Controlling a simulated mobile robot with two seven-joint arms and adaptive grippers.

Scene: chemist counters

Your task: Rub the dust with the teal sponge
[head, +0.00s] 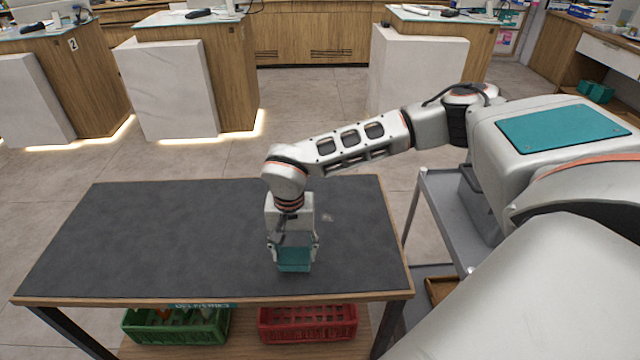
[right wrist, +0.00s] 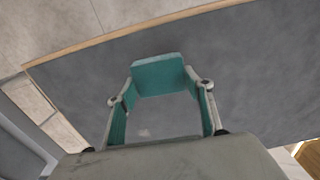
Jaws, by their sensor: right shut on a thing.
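My right gripper (head: 294,240) points down over the dark table top (head: 150,235) and is shut on the teal sponge (head: 293,260). The sponge sits between the fingertips, low over the front middle of the table; I cannot tell whether it touches the surface. In the right wrist view the sponge (right wrist: 158,74) shows between and beyond the fingers (right wrist: 160,98). A small pale dust patch (head: 327,217) lies on the table just right of and behind the gripper. A pale spot (right wrist: 145,132) also shows between the fingers in the wrist view. My left gripper is not in view.
A green crate (head: 175,326) and a red crate (head: 308,323) stand on the shelf under the table. A grey cart (head: 450,220) stands close to the table's right edge. The table's left half is bare. Counters (head: 185,80) stand farther back across open floor.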

